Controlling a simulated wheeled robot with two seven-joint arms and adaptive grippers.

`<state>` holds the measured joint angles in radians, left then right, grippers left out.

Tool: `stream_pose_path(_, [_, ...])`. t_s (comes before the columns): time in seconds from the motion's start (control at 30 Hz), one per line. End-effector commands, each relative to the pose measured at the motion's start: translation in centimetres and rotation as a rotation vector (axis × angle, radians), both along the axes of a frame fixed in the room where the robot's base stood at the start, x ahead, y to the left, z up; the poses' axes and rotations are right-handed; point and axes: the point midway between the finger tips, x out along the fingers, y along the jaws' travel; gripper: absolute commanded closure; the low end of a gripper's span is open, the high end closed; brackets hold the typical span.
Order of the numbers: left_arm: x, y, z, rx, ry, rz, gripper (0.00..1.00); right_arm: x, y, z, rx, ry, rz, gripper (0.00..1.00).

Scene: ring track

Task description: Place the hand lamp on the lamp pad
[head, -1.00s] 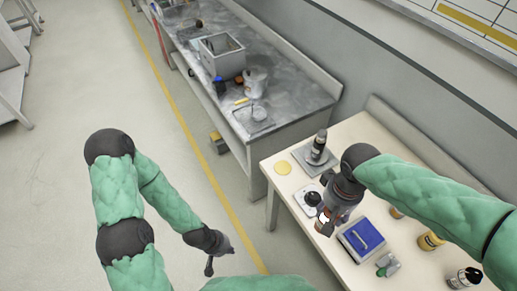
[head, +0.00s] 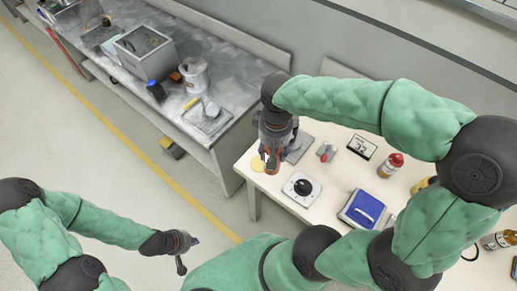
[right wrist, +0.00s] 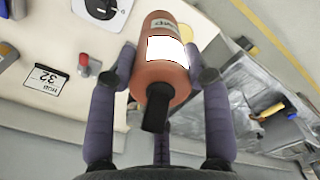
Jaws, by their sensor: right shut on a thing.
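The hand lamp (right wrist: 172,75) is an orange cylinder with a white label and a black end. My right gripper (right wrist: 160,82) is shut around it in the right wrist view. In the head view my right gripper (head: 273,150) holds the lamp above the near-left corner of the cream table, and the lamp is mostly hidden. A flat yellow disc (head: 257,167), which looks like the lamp pad, lies just beside and partly under the gripper. I cannot tell the gap between lamp and table. My left gripper (head: 188,254) is empty, low at the left, its fingers apart.
A white dial box (head: 302,188), blue-topped case (head: 366,208), red-handled item (head: 326,152), number card (head: 361,147) and red-capped bottle (head: 391,165) stand on the cream table (head: 328,190). A grey workbench (head: 225,122) with a box (head: 145,52) adjoins at the left.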

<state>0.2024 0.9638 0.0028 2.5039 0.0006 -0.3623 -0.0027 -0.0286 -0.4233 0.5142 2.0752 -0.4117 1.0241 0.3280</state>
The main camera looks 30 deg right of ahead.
Motion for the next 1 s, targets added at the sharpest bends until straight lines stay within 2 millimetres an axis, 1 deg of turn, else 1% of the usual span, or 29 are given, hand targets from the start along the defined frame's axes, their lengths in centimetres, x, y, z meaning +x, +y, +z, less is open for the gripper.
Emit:
stream_pose_path(0.03, [0.0,0.0,-0.5,0.000,0.000,0.000,1.00,1.1,-0.1,-0.8,0.000,0.003,0.000,1.00])
stream_pose_path(0.17, [0.0,0.0,-1.2,0.000,-0.001,0.000,1.00,3.6,-0.2,-1.9,0.000,0.002,0.000,1.00])
stream_pose_path(0.2, [0.0,0.0,-1.5,0.000,-0.001,0.000,1.00,4.1,-0.2,-2.8,0.000,0.004,0.000,1.00])
stream_pose_path(0.3, [0.0,0.0,-2.1,0.000,-0.001,0.000,1.00,5.5,-0.4,-4.4,0.000,0.003,-0.001,1.00])
stream_pose_path(0.4, [0.0,0.0,-2.5,0.000,-0.001,0.000,1.00,6.6,-0.4,-5.6,0.000,0.002,0.000,1.00])
stream_pose_path(0.5, [0.0,0.0,-2.7,0.000,-0.001,0.000,1.00,7.2,-0.5,-6.3,0.000,-0.001,0.000,1.00])
stream_pose_path(0.67, [0.1,0.0,-2.9,0.000,-0.001,0.000,1.00,7.7,-0.5,-6.8,0.000,0.000,0.000,1.00])
stream_pose_path(0.73, [0.1,0.0,-3.1,0.000,-0.001,0.000,1.00,8.1,-0.6,-7.3,0.000,0.001,0.000,1.00])
stream_pose_path(0.9, [0.1,0.0,-4.0,0.000,-0.001,0.000,1.00,8.3,-0.6,-9.8,0.000,0.002,0.000,1.00])
stream_pose_path(1.0, [0.1,0.0,-4.2,0.000,-0.001,0.000,1.00,8.3,-0.6,-10.5,0.000,0.000,0.001,1.00])
